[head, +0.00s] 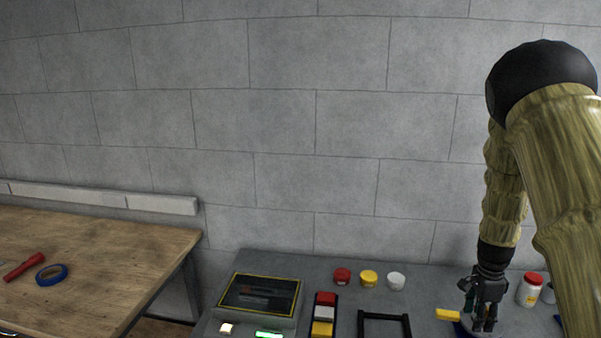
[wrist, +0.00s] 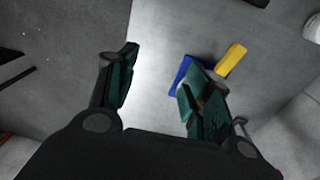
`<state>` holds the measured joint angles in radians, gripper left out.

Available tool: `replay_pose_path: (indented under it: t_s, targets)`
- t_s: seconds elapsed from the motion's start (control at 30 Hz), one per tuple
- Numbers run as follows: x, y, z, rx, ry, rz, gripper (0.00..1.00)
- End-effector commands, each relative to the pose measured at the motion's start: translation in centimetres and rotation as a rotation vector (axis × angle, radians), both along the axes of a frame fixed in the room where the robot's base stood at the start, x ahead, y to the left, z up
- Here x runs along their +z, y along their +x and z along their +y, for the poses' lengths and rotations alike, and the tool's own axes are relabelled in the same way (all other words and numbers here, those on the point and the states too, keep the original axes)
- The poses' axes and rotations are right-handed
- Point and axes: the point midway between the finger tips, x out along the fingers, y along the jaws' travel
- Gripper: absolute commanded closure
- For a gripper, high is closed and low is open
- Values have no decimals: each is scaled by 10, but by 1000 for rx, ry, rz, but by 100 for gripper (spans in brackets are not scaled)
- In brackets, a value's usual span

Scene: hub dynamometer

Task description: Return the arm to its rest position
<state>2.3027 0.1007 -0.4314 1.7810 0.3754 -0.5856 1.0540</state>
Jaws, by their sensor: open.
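My arm, in a yellow-brown sleeve, comes down at the right of the head view. My gripper (head: 482,306) points down over the right part of the grey bench (head: 290,262). A blue item (wrist: 180,72) lies partly hidden behind the right finger. A yellow piece (wrist: 232,60) lies beside it; this yellow piece also shows left of my gripper in the head view (head: 447,314).
A white jar with a red lid (head: 528,290) stands close right of my gripper. Red (head: 342,276), yellow (head: 368,278) and white (head: 396,281) round pieces line the bench's back. A display box (head: 260,296) stands left. A wooden table (head: 90,260) holds blue tape (head: 52,274).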

Motion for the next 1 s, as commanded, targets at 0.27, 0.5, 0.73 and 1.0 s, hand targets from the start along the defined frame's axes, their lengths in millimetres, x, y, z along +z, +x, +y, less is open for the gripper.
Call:
replay_pose_path:
  t_s: [0.27, 0.5, 0.73, 1.0]
  targets:
    - [-79, -34, 23, 183, -38, 40, 50]
    - [-181, -96, 61, 486, -73, 91, 50]
    - [-264, -169, 106, 809, -75, 124, 50]
    - [-346, -280, 178, 1253, -23, 121, 50]
